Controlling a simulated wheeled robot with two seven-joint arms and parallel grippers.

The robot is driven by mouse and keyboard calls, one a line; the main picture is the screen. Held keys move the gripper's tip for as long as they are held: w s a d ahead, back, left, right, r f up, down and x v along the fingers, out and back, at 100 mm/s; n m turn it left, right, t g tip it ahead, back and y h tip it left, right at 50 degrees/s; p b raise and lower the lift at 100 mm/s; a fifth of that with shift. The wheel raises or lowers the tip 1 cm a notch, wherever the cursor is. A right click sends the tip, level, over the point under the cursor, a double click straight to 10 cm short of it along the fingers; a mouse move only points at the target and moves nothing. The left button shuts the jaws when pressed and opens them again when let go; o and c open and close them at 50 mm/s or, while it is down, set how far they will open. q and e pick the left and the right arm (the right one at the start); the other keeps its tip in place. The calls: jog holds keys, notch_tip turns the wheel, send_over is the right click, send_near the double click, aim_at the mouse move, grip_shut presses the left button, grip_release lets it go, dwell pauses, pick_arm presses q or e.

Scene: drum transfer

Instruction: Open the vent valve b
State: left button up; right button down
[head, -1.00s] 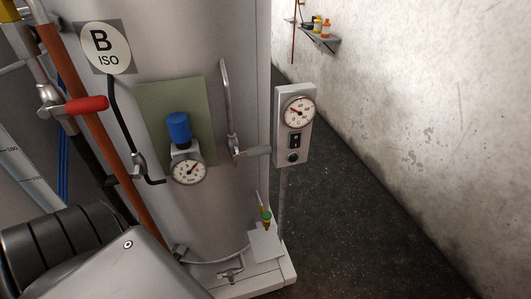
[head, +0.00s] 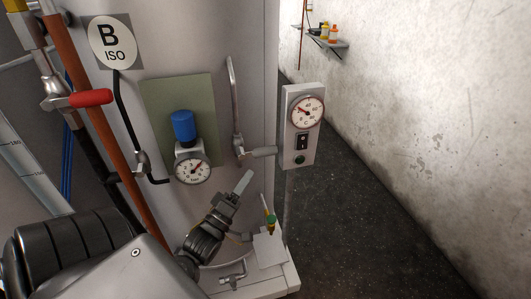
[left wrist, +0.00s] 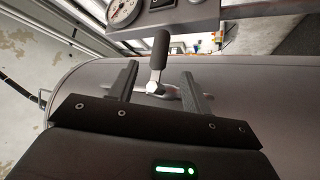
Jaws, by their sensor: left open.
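A valve with a grey lever handle (head: 262,152) sits on a thin upright pipe at the right side of the large grey drum B (head: 230,60). I see no label naming it as the vent valve. Its lever points right. My left gripper (head: 246,180) is just below this valve, pointing up towards it. In the left wrist view, the open left gripper (left wrist: 161,80) has its two fingers apart. The dark lever grip (left wrist: 162,48) and its metal hub show between and beyond them, with no clear contact. My right gripper is not in view.
A red-handled valve (head: 90,98) is at the left. A regulator with blue cap (head: 184,126) and gauge (head: 193,170) is on a green plate (head: 160,90). A gauge panel (head: 301,125) stands close right of the lever. A small tap (head: 233,277) is below. Floor at right is clear.

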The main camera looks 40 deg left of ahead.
aim_at(264, 154)
pick_arm(q)
jog(key=p+x, duration=0.3)
jog(key=x, duration=0.6)
jog(key=shift+w+r, duration=0.15)
jog(key=shift+w, duration=0.1)
jog(key=shift+w+r+p, duration=0.1)
jog(key=shift+w+p, duration=0.25)
jog(key=shift+w, duration=0.15)
grip_shut()
